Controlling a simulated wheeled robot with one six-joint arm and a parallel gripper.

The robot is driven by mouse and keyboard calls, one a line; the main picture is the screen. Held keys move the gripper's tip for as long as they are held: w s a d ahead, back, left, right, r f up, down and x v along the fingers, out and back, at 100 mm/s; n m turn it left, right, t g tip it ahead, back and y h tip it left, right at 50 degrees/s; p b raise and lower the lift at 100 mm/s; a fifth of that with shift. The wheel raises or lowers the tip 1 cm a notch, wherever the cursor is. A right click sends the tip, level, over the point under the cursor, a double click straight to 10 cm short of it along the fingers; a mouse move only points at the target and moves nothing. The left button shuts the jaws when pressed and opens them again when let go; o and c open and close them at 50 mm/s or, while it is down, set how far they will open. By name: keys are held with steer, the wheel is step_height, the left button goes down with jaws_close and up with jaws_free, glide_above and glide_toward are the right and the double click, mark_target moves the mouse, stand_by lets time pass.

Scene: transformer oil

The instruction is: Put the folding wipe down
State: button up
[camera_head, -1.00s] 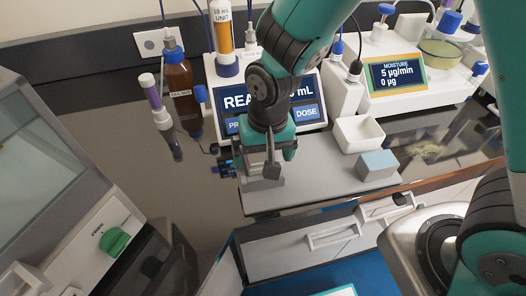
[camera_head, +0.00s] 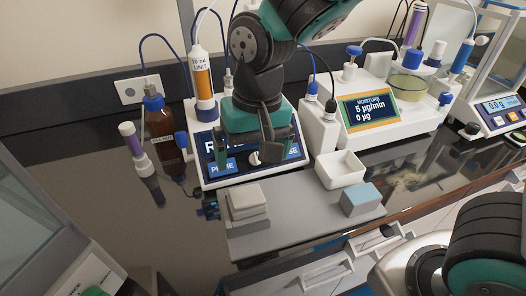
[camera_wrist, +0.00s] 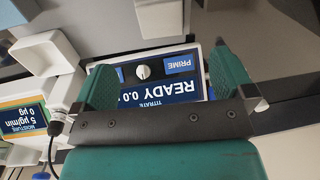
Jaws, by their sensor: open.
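The folded wipe (camera_head: 247,201), a pale grey layered pad, lies flat on the left end of the grey mat (camera_head: 300,231). In the wrist view a pale pad that looks like the wipe (camera_wrist: 160,18) shows at the top edge, beyond the fingers. My gripper (camera_head: 245,155) is open and empty, raised above and behind the wipe, in front of the titrator screen. The wrist view shows its two teal fingers (camera_wrist: 165,78) apart with nothing between them.
A white open tray (camera_head: 340,168) and a blue-grey block (camera_head: 361,199) stand on the mat's right part. The titrator (camera_head: 210,175) stands close behind my gripper. A brown bottle (camera_head: 162,133) and a purple-and-white tube (camera_head: 134,147) stand at left. The mat's middle is clear.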

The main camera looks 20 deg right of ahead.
steer(key=s+d+r+n+y, duration=0.1)
steer(key=s+d+r+n, duration=0.1)
steer(key=s, duration=0.4)
steer(key=s+d+r+n+y, duration=0.2)
steer(key=s+r+n, duration=0.1)
steer(key=s+n, duration=0.1)
steer(key=shift+s+d+r+n, duration=0.2)
steer(key=shift+s+r+n, duration=0.2)
steer(key=shift+s, duration=0.45)
